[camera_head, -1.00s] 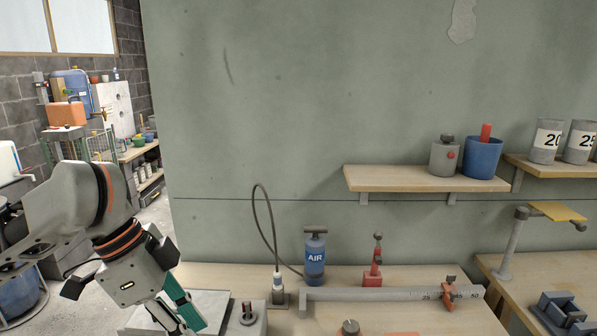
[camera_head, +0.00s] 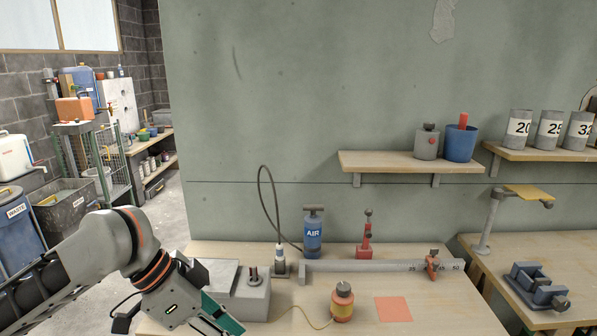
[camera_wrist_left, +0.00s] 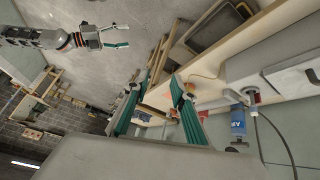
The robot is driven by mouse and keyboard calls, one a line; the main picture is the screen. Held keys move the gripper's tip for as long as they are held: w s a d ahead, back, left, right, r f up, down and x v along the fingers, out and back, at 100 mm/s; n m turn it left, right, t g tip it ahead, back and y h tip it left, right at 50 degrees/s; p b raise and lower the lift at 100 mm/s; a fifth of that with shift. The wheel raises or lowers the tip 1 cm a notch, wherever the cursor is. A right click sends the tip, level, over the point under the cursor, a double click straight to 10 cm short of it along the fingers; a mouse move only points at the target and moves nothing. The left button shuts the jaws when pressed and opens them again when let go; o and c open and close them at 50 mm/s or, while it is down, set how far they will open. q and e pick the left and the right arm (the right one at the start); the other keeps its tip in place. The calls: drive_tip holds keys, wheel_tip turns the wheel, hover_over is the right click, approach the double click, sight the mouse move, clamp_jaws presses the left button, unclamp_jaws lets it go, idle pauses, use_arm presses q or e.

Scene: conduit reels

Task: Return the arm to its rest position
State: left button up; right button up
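My left arm comes in at the lower left of the head view. Its gripper (camera_head: 218,316) has green fingers and is partly cut off by the bottom edge, in front of the workbench (camera_head: 215,249). In the left wrist view the two green fingers of the left gripper (camera_wrist_left: 153,88) stand apart with nothing between them. My right gripper (camera_wrist_left: 118,36) shows at the upper left of the left wrist view, its green fingers apart and empty. The right arm is not in the head view.
An orange and yellow reel (camera_head: 343,303) with a yellow cord stands on the bench beside an orange square (camera_head: 394,309). A grey block (camera_head: 250,296), the blue AIR pump (camera_head: 313,234) and a long grey ruler bar (camera_head: 380,267) are nearby. Open floor lies left.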

use_arm(q)
drive_tip(key=w+d+f+n+t+h, duration=0.1)
drive_tip(key=w+d+f+n+t, duration=0.15)
drive_tip(key=f, duration=0.65)
drive_tip(key=w+d+f+n+t+h, duration=0.15)
drive_tip(key=f+n+t, duration=0.25)
drive_tip(key=f, duration=0.4)
drive_tip(key=s+a+f+n+t+y, duration=0.1)
drive_tip(key=s+a+f+y, duration=0.2)
drive_tip(key=s+a+f, duration=0.3)
drive_tip(key=s+a+f+n+t+y+p, duration=0.1)
drive_tip(key=s+a+f+n+t+y, duration=0.1)
drive_tip(key=s+a+f, duration=0.4)
drive_tip(key=s+f+y, duration=0.1)
drive_tip(key=s+f, duration=0.4)
drive_tip(key=shift+a+f+y, duration=0.25)
drive_tip(key=shift+a+y, duration=0.1)
drive_tip(key=shift+a, duration=0.05)
use_arm(e)
drive_tip(key=shift+s+a+r, duration=0.1)
drive_tip(key=shift+s+r, duration=0.05)
drive_tip(key=shift+s, duration=0.35)
use_arm(q)
drive_tip(key=shift+s, duration=0.1)
use_arm(e)
drive_tip(key=shift+r, duration=0.15)
